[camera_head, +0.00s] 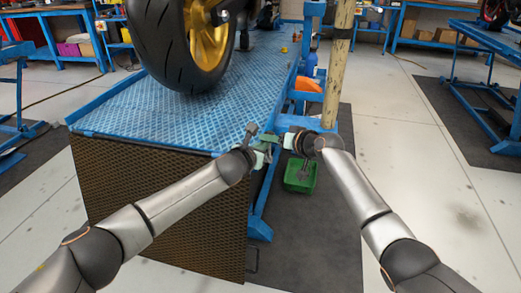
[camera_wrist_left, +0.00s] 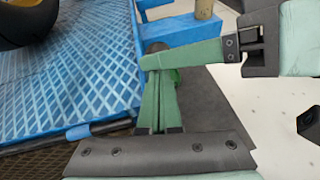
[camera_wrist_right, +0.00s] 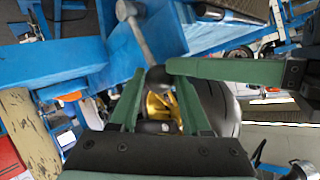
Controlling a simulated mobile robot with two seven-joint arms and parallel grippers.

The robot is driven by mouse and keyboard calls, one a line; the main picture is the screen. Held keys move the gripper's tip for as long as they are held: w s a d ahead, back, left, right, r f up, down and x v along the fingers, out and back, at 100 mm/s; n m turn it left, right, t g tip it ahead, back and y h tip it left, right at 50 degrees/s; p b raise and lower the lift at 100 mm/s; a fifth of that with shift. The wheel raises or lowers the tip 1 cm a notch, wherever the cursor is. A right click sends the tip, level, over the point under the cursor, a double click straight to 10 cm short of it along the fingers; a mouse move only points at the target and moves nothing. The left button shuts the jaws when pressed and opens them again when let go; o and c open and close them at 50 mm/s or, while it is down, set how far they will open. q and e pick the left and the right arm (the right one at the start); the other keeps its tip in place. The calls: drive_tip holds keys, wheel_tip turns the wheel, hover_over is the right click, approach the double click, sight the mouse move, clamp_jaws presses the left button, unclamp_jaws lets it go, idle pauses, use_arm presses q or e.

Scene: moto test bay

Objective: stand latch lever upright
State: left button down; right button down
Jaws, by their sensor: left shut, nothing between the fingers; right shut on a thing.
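The latch lever (camera_wrist_right: 141,40) is a grey metal rod with a pale round end and a dark ball knob (camera_wrist_right: 158,77). My right gripper (camera_wrist_right: 157,82) is shut on the knob, which shows between its green fingertips. The lever appears tilted, but its exact angle is unclear. In the left wrist view the knob (camera_wrist_left: 156,46) is partly hidden behind a right finger. My left gripper (camera_wrist_left: 160,62) is shut and empty, its fingertips close to the right finger and knob; contact is unclear. In the head view the left (camera_head: 262,150) and right (camera_head: 276,140) grippers meet at the lift's near right corner.
A blue lift table (camera_head: 215,115) carries a motorcycle wheel (camera_head: 170,50). A wooden post (camera_head: 338,65) stands behind my right gripper. A green bin (camera_head: 300,178) sits on the dark mat below. Open floor (camera_head: 420,190) lies to the right.

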use_arm(q)
drive_tip(key=shift+w+r, duration=0.15)
drive_tip(key=shift+r, duration=0.15)
use_arm(e)
drive_tip(key=shift+s+a+f, duration=0.15)
drive_tip(key=shift+s+a, duration=0.1)
drive_tip(key=shift+a, duration=0.3)
drive_tip(key=c, duration=0.8)
unclamp_jaws()
drive_tip(key=o, duration=0.4)
drive_tip(key=shift+d, duration=0.1)
use_arm(q)
drive_tip(key=shift+d+r, duration=0.1)
drive_tip(key=shift+d, duration=0.1)
use_arm(e)
drive_tip(key=shift+f, duration=0.1)
drive_tip(key=shift+s+d, duration=0.15)
